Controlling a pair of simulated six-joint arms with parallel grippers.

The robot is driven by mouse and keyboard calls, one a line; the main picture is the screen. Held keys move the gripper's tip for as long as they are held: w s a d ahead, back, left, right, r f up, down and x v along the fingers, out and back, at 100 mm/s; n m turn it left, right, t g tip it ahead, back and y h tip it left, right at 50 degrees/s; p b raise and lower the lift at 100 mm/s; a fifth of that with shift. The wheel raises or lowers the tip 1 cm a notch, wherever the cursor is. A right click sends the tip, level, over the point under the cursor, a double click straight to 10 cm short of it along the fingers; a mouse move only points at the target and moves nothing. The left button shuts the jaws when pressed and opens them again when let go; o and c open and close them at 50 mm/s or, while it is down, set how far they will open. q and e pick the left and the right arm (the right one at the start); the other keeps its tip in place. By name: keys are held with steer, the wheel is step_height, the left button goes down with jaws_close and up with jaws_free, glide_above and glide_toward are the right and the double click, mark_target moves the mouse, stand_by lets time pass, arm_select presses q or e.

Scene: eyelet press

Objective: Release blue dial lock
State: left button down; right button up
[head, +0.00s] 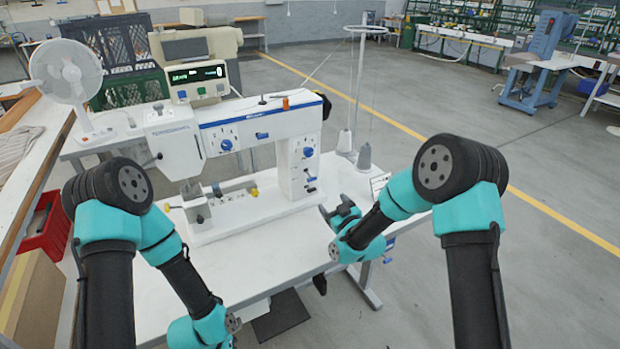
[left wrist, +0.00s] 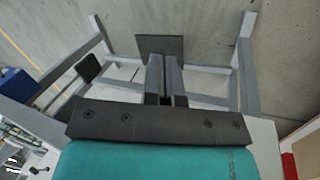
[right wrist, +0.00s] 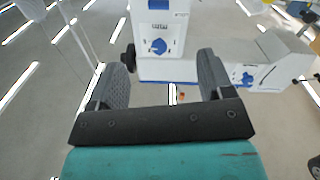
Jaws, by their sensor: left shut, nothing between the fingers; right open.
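A white machine (head: 262,125) stands on the table. One blue dial (head: 308,152) is on its right column, and another blue dial (head: 226,144) is on its arm further left. My right gripper (head: 338,210) is open and empty, in front of the column, below and right of that column's dial. In the right wrist view the column's blue dial (right wrist: 158,46) shows between and beyond the open fingers (right wrist: 162,70), apart from them. The other dial (right wrist: 247,79) is at the right. My left gripper (left wrist: 166,76) is shut and empty, pointing down towards the floor.
The white table (head: 250,262) is clear in front of the machine. Thread cones (head: 364,157) and a thread stand are at its right. A white fan (head: 68,75) and a red bin (head: 45,225) are at the left. A dark pedal (left wrist: 160,46) lies on the floor.

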mark_target(312, 180)
steer(key=x, duration=1.7)
steer(key=shift+w+a+f, duration=0.1)
steer(key=shift+w+a, duration=0.05)
steer(key=shift+c, duration=0.5)
